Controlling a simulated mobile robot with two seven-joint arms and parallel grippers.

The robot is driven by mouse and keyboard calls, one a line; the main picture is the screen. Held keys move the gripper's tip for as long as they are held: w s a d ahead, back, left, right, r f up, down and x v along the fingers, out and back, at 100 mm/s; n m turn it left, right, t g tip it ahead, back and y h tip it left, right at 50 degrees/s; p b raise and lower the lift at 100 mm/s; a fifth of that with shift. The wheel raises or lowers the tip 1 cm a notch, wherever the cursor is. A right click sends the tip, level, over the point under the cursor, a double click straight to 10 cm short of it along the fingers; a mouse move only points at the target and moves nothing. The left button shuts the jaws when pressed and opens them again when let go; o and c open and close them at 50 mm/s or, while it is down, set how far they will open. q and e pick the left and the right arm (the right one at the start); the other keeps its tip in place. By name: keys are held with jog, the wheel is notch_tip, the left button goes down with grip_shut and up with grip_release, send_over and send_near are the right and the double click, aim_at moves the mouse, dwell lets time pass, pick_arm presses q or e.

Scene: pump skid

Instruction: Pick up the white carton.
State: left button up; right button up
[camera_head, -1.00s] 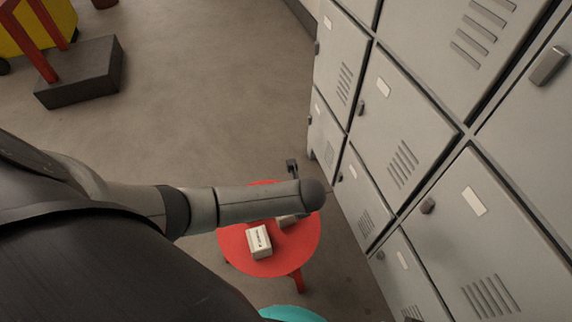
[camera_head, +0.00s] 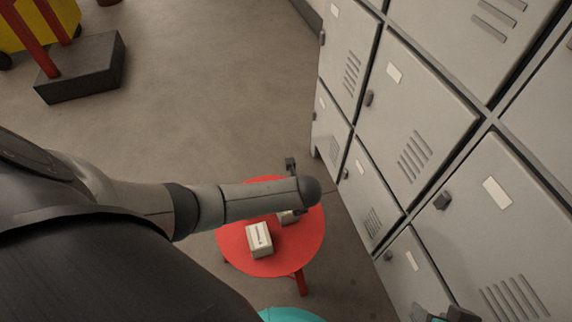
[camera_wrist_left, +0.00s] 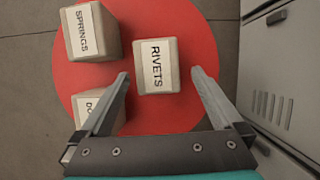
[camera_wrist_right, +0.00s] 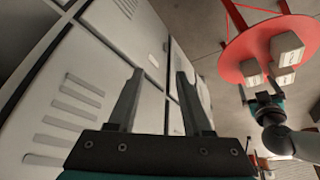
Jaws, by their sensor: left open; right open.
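Three whitish cartons stand on a round red table (camera_head: 240,262). In the left wrist view they read RIVETS (camera_wrist_left: 156,80), SPRINGS (camera_wrist_left: 90,32) and a partly hidden "DO..." (camera_wrist_left: 88,118). I cannot tell which is the task's white carton. My left gripper (camera_wrist_left: 160,73) is open, its fingertips on either side of the RIVETS carton in the picture; contact is not visible. In the head view one carton (camera_head: 259,240) shows clearly; my left arm covers part of another (camera_head: 289,217). My right gripper (camera_wrist_right: 159,72) is open and empty, in front of the lockers.
Grey lockers (camera_head: 420,115) with protruding handles line the right side, close to the table. A dark block (camera_head: 80,68) with red posts stands at the back left. The floor (camera_head: 210,90) between is clear.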

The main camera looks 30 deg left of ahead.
pick_arm(q)
jog(key=shift+a+f, duration=0.1)
jog(key=shift+f, duration=0.2)
jog(key=shift+w+a+f+b, duration=0.1)
jog(key=shift+a+f+b, duration=0.1)
jog(key=shift+f+b, duration=0.45)
jog(key=shift+a+f+b, duration=0.2)
jog(key=shift+f+b, duration=0.45)
jog(key=shift+b, duration=0.1)
jog(key=shift+w+a+f+b, duration=0.15)
jog(key=shift+a+f+b, duration=0.05)
jog(key=shift+f+b, duration=0.35)
jog(key=shift+w+a+f, duration=0.1)
jog(key=shift+f, duration=0.2)
jog(key=shift+w+f+b, duration=0.1)
jog(key=shift+f+b, duration=0.15)
jog(key=shift+b, duration=0.25)
pick_arm(e)
jog(key=w+a+r+t+y, duration=0.1)
jog(key=w+a+t+y, duration=0.3)
jog(key=a+t, duration=0.4)
jog(key=shift+w+a+r+y, duration=0.3)
jog(key=shift+w+a, duration=0.3)
jog(key=shift+w, duration=0.05)
pick_arm(q)
jog(key=shift+c, duration=0.2)
jog(key=shift+a, duration=0.1)
jog(key=c, duration=1.5)
